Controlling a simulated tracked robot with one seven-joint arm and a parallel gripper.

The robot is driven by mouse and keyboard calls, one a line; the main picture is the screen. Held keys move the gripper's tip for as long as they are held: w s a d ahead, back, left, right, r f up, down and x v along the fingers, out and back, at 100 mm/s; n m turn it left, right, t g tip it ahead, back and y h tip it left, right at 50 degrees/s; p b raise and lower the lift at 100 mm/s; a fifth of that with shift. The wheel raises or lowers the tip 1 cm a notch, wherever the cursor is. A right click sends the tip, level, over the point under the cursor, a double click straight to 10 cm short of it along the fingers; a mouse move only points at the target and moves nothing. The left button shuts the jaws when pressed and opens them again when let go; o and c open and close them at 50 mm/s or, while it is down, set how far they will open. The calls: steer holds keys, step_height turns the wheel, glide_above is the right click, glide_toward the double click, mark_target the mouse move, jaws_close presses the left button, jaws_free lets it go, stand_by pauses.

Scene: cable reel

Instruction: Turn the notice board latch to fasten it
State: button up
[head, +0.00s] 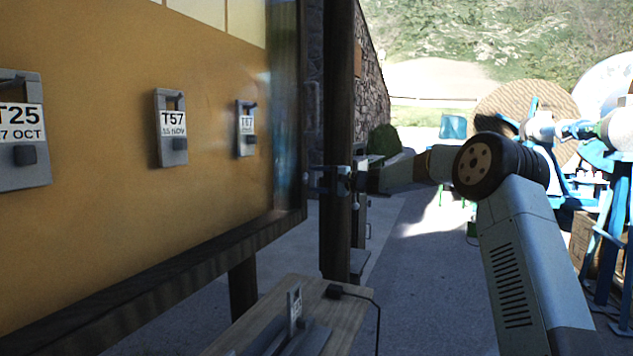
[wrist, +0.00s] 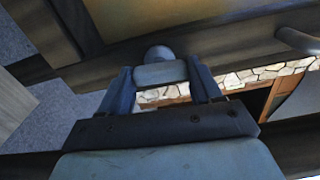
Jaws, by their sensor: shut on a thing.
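The notice board (head: 110,215) fills the left of the head view, with a dark wooden frame around a yellow panel. My gripper (head: 322,180) is at the right edge of that frame, in front of a dark upright post. In the wrist view my gripper (wrist: 161,80) has its two blue-grey fingers on either side of a pale grey latch bar (wrist: 160,73). A rounded grey end (wrist: 158,53) shows just beyond the bar, close to the wooden frame. In the head view the latch is too small and covered to make out its angle.
Grey tags, including T57 (head: 173,145), hang on the panel. A wooden bench (head: 250,330) with a cabled box stands below. A grey rod (wrist: 298,40) sticks out at right in the wrist view. Blue machinery and a large reel (head: 525,105) stand at right; paving between is clear.

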steer(key=shift+f+n, duration=0.2)
steer(key=shift+n, duration=0.3)
steer(key=o, duration=1.1)
steer(key=shift+c, duration=0.2)
steer(key=shift+r, duration=0.1)
steer(key=v, duration=1.3)
steer(key=shift+d, duration=0.45)
